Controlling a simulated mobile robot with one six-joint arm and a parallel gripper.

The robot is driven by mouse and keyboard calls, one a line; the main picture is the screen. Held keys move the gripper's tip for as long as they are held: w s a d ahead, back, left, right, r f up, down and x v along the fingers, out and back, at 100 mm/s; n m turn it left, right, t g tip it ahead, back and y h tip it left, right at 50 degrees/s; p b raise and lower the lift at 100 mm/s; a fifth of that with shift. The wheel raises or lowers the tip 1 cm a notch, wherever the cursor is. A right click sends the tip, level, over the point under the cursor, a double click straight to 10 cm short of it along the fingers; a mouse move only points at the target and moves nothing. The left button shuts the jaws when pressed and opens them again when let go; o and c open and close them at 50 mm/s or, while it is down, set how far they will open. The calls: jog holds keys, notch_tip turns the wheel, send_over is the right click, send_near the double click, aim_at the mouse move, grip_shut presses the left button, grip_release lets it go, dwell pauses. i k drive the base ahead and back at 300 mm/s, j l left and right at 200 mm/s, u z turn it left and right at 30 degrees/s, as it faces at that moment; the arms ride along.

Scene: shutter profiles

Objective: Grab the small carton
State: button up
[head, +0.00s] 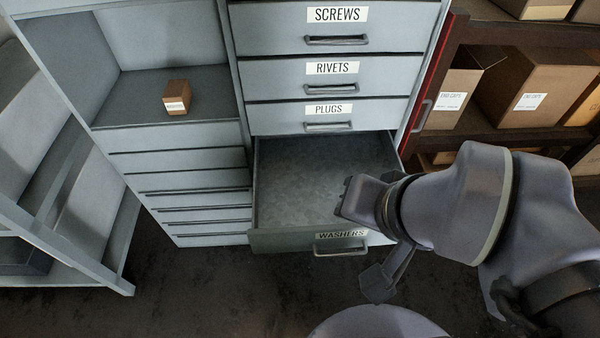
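The small carton (177,97) is a brown box with a white label on its front. It stands on the open grey shelf (122,112) at the upper left, above a bank of shallow drawers. My gripper (350,200) is at the centre right, over the right side of the pulled-out WASHERS drawer (280,240). It is well to the right of the carton and apart from it. The gripper's fingers are small and seen from the side, so I cannot tell whether they are open or shut.
The WASHERS drawer stands open and looks empty. The SCREWS (337,40), RIVETS (333,88) and PLUGS (328,126) drawers above it are shut. A rack with larger cartons (528,92) is at the right. A grey frame (75,225) stands at the left.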

aim_at(178, 96)
jog(key=i+j, duration=0.1)
jog(key=j, duration=0.85)
jog(key=i+j, duration=0.15)
jog(key=j, duration=0.3)
jog(key=i+j, duration=0.1)
jog(key=j, duration=0.85)
jog(key=i, duration=0.05)
